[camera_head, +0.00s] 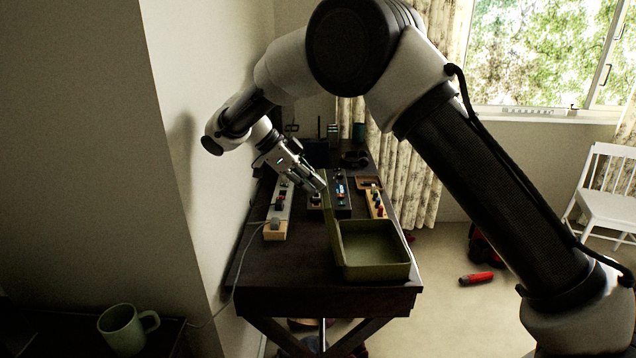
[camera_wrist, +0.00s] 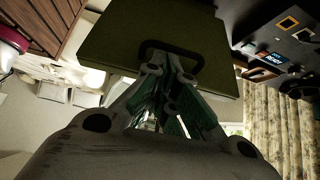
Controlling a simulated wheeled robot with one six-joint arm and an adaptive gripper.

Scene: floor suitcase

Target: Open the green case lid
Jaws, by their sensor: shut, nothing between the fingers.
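The green case (camera_head: 375,268) sits at the front right of the dark table, and I see into its empty tray. Its lid (camera_head: 331,204) stands raised along the left side, seen nearly edge-on. In the wrist view the lid (camera_wrist: 120,42) fills the upper middle as a flat green panel with a dark handle (camera_wrist: 194,56) on its edge. My gripper (camera_head: 320,186) is at the top of the lid, its fingers shut with nothing between them. In the wrist view my gripper (camera_wrist: 170,62) overlaps the handle area; I cannot tell whether it touches.
A power strip (camera_head: 279,208) lies left of the lid. A dark device with a blue display (camera_head: 341,189) and a wooden block with coloured knobs (camera_head: 376,202) lie behind the case. A green mug (camera_head: 126,328) stands at lower left. The table's front left is clear.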

